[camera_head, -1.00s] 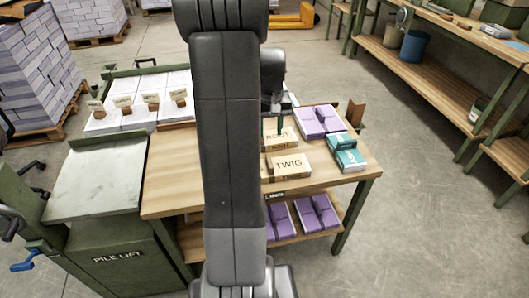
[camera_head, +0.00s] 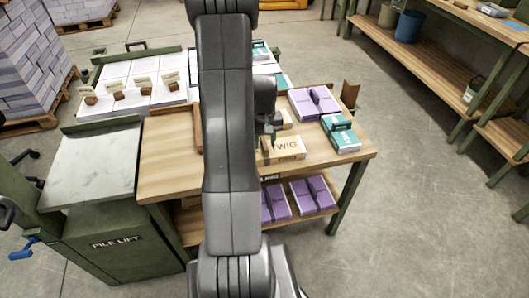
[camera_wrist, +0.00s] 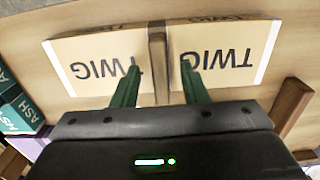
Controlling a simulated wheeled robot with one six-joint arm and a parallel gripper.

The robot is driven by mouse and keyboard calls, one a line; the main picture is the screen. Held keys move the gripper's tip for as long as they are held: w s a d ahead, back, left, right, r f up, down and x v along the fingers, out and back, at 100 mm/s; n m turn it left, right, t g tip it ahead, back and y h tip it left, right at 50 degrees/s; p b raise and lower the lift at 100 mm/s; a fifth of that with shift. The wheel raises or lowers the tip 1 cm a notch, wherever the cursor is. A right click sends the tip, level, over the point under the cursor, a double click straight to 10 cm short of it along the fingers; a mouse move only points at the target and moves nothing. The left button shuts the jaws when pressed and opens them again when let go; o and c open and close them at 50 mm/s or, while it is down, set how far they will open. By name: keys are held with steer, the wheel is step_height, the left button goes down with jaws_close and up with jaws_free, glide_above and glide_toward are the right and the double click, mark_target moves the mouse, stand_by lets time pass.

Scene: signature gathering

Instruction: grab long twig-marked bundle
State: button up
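The cream TWIG bundle (camera_head: 288,149) lies on the wooden table, partly hidden by my arm in the head view. In the wrist view the bundle (camera_wrist: 95,62) fills the upper middle, with upside-down TWIG lettering on both sides of a raised brown strip (camera_wrist: 158,62) across its middle. My gripper (camera_wrist: 158,88) is open, with one green finger on each side of the strip and a gap between. In the head view my gripper (camera_head: 268,128) is over the bundle's left part. Contact with the bundle cannot be told.
Another cream bundle (camera_head: 287,117) sits just behind, mostly hidden. Purple bundles (camera_head: 312,102) and teal-and-white ones (camera_head: 341,138) lie to the right. More purple bundles (camera_head: 293,197) are on the lower shelf. The table's left part (camera_head: 170,165) is clear.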

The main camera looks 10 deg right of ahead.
steer(key=shift+f, duration=0.6)
jaws_close()
steer(key=shift+r, duration=0.1)
